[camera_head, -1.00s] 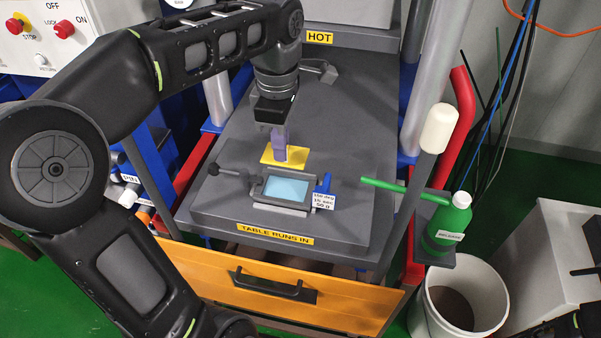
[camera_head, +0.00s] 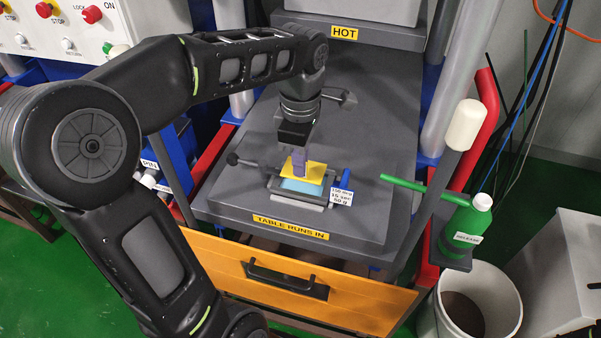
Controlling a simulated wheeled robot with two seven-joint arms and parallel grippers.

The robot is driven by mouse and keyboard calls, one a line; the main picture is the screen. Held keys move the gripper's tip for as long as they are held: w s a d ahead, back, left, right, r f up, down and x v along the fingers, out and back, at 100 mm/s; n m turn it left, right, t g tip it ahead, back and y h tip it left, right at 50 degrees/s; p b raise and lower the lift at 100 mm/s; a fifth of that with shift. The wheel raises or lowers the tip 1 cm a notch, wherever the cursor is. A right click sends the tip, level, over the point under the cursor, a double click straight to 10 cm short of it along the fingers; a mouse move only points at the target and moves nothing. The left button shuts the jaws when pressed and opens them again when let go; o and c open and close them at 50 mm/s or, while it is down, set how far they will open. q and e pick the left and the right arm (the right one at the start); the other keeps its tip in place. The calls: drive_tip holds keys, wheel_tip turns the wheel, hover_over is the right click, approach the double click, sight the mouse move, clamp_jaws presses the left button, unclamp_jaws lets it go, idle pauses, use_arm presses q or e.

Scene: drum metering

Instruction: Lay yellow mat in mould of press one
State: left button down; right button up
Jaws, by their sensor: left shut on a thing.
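The yellow mat (camera_head: 314,174) is a small flat piece held over the far part of the mould (camera_head: 299,199) on the press table. The mould is a grey frame with a pale blue inside; its near part shows and the mat hides the rest. My left gripper (camera_head: 299,158), with purplish fingers under a black body, reaches down from above and is shut on the mat. I cannot tell whether the mat touches the mould. My right gripper is not in view.
The grey press table (camera_head: 367,120) carries a white label (camera_head: 341,196) beside the mould and a black-knobbed handle (camera_head: 233,158) to its left. A green bottle (camera_head: 468,225) with a green spout stands at the right, above a white bucket (camera_head: 495,285). An orange drawer (camera_head: 350,305) is at the front.

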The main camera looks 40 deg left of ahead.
use_arm(q)
drive_tip(key=shift+f, duration=0.1)
wheel_tip(320, 180, down, 4)
drive_tip(key=shift+r, duration=0.2)
drive_tip(key=shift+f, duration=0.15)
drive_tip(key=c, duration=1.6)
unclamp_jaws()
